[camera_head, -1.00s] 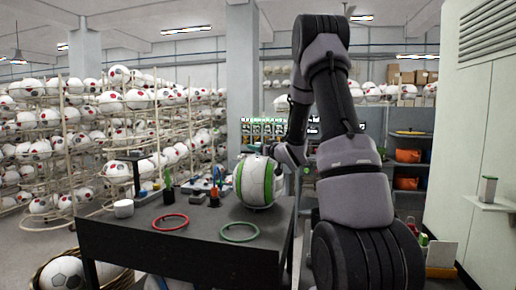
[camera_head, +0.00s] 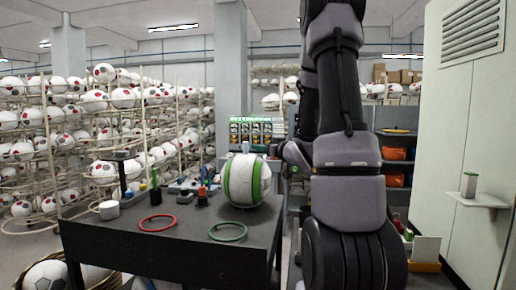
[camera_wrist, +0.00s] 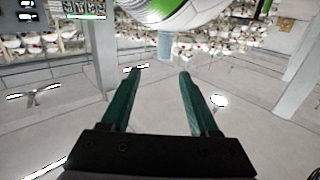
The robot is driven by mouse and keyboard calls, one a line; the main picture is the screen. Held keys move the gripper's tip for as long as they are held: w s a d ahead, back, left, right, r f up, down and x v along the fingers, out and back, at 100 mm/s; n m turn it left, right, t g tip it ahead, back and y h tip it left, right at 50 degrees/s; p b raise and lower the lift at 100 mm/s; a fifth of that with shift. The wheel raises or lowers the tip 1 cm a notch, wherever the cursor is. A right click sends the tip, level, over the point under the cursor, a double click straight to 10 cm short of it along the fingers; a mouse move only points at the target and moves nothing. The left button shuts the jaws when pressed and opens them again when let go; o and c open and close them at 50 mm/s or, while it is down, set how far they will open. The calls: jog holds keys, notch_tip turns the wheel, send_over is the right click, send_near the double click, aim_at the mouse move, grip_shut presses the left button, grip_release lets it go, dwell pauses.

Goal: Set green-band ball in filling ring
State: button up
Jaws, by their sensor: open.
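The white ball with green bands (camera_head: 246,181) rests on the dark table, behind and right of a flat green ring (camera_head: 228,232). A flat red ring (camera_head: 157,223) lies left of the green one. Both rings are empty. I cannot tell which is the filling ring. My gripper (camera_wrist: 158,72) is open, with nothing between its dark green fingers. The ball (camera_wrist: 185,14) shows at the top of the wrist view, beyond the fingertips and apart from them. In the head view my gripper is not clearly visible; my wrist is right of the ball.
The dark table (camera_head: 180,250) also holds a white cup (camera_head: 109,210) and small tools at its left and back. A basket of balls (camera_head: 48,275) stands at its front left. Racks full of balls (camera_head: 80,140) fill the back left. The table front is clear.

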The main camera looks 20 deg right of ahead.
jog(key=s+a+r+m+g+h, duration=0.2)
jog(key=s+r+m+g+h, duration=0.3)
jog(key=s, duration=0.3)
jog(key=s+a+g+y, duration=0.2)
jog(key=s+a, duration=0.4)
jog(key=s, duration=0.5)
jog(key=s+a+g+y, duration=0.2)
jog(key=s+a, duration=0.5)
jog(key=s, duration=0.4)
jog(key=shift+s+r+m+g, duration=0.3)
jog(key=shift+m+g, duration=0.1)
jog(key=shift+g, duration=0.3)
